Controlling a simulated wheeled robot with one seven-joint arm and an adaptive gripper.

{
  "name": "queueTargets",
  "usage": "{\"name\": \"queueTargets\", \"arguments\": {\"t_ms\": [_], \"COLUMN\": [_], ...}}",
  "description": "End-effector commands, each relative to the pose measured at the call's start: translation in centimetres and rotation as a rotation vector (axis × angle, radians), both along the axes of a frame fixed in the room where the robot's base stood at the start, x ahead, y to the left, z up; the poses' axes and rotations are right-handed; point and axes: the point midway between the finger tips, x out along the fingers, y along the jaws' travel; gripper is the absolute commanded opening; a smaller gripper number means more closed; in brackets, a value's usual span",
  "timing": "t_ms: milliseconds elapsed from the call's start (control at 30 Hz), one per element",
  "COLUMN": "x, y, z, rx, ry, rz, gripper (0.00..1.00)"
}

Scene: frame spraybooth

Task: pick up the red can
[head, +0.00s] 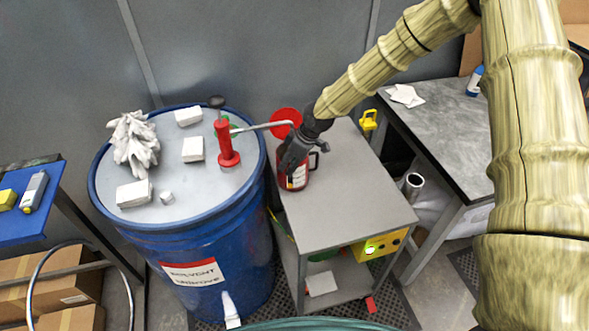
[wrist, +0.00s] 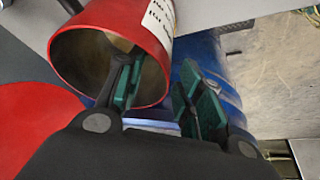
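The red can (head: 283,178) stands upright on the top of a grey cart (head: 345,200), near its left edge, with a white label on its side. In the wrist view the can (wrist: 152,28) shows its open round mouth and hollow inside. A round red disc (head: 285,122) is beside it at the back; a red disc also shows at lower left in the wrist view (wrist: 35,125). My gripper (wrist: 160,90) is open at the rim. One finger appears inside the mouth, the other outside, with the can's wall between them. The outer finger stands apart from the wall.
A blue solvent drum (head: 215,240) stands left of the cart, with a red hand pump (head: 226,145), a crumpled cloth (head: 134,142) and several white blocks on its lid. A grey table (head: 440,125) is at right. The cart's front top is clear.

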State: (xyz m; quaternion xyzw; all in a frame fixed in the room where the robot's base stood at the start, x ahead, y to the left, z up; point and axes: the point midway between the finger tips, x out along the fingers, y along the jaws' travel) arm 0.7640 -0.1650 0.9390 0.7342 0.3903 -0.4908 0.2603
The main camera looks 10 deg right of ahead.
Motion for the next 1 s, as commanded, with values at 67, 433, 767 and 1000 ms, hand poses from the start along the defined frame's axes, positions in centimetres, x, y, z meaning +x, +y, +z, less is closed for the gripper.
{"name": "queueTargets", "arguments": {"t_ms": [67, 433, 767, 1000], "x": [0.08, 0.1, 0.1, 0.2], "y": [0.1, 0.11, 0.08, 0.11], "z": [-0.21, -0.35, -0.34, -0.2], "rx": [0.0, -0.001, -0.001, 0.0], "ry": [0.0, -0.001, -0.001, -0.003], "rz": [0.0, 0.0, 0.0, 0.0], "gripper": [0.36, 0.18, 0.0, 0.0]}}
